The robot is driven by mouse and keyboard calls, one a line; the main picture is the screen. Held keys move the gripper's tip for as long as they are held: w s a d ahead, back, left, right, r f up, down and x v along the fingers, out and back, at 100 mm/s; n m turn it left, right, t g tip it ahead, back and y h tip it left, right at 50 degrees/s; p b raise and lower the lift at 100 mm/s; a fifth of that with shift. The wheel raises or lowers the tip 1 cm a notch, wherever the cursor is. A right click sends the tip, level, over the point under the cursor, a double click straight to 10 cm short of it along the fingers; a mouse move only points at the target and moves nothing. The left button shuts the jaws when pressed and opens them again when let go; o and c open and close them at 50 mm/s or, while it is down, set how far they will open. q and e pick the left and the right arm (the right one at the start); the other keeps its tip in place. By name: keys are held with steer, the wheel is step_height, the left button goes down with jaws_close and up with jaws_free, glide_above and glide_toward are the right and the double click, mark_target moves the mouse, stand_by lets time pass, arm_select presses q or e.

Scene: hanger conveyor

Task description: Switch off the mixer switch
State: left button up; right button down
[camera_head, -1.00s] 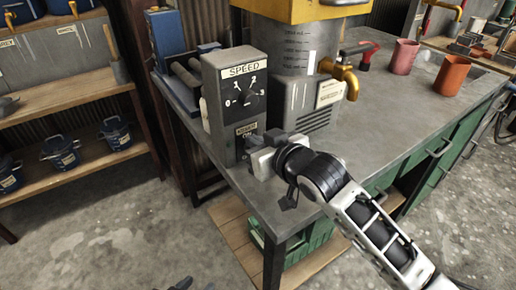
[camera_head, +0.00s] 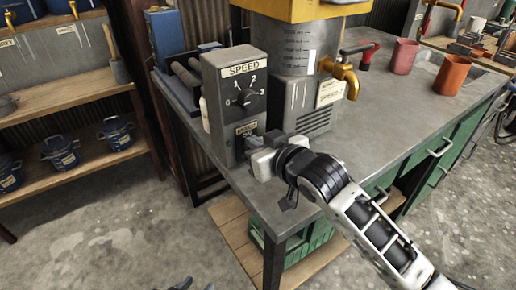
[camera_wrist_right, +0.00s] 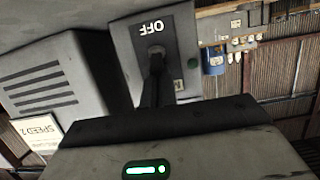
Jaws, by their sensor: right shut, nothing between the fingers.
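The grey control box (camera_head: 226,97) stands at the table's near left corner, with a SPEED dial and a small switch plate low on its front. In the head view, an ON marking shows on the plate. The wrist view shows the plate (camera_wrist_right: 180,30) with an upside-down OFF marking and the mixer switch (camera_wrist_right: 156,52) near the fingertips. My right gripper (camera_head: 248,148) is shut and empty, its fingertips at the switch; I cannot tell whether they touch. The switch's exact position is partly hidden by the fingers. Part of my left gripper (camera_head: 182,284) shows at the bottom edge.
The grey mixer housing (camera_head: 310,122) with a brass tap (camera_head: 345,78) stands right of the box. A shelf with blue pots (camera_head: 62,152) is at the left. The table front is clear.

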steer(key=shift+f, duration=0.6)
steer(key=shift+s, duration=0.1)
steer(key=shift+s+d+r, duration=0.15)
steer(key=shift+r, duration=0.05)
steer(key=shift+p+v, duration=1.05)
steer(key=shift+p, duration=0.1)
steer(key=shift+p+v, duration=1.65)
steer(key=shift+v, duration=0.65)
steer(key=shift+f, duration=0.1)
